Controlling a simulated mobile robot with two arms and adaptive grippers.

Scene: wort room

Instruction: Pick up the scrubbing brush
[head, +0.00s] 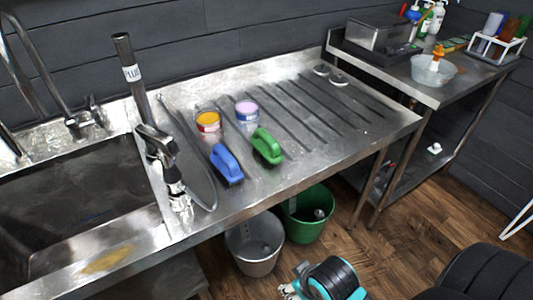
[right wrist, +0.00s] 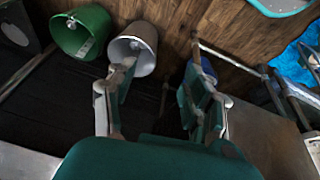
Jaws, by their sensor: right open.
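Two brushes lie on the steel drainboard (head: 345,112): a blue-handled scrubbing brush (head: 226,163) near the front edge and a green-handled scrubbing brush (head: 267,146) just right of it. Both have dark bristles facing down. My right gripper (head: 292,280) is at the bottom of the head view, in front of the counter and apart from both brushes. In the right wrist view its two fingers (right wrist: 160,98) stand apart with nothing between them. No brush shows in that view. My left gripper is not in view.
A tap with a hose (head: 155,140) and a sink (head: 75,205) are left. A metal bucket (head: 254,245) and a green bucket (head: 308,215) stand below. The drainboard's right half is mostly clear.

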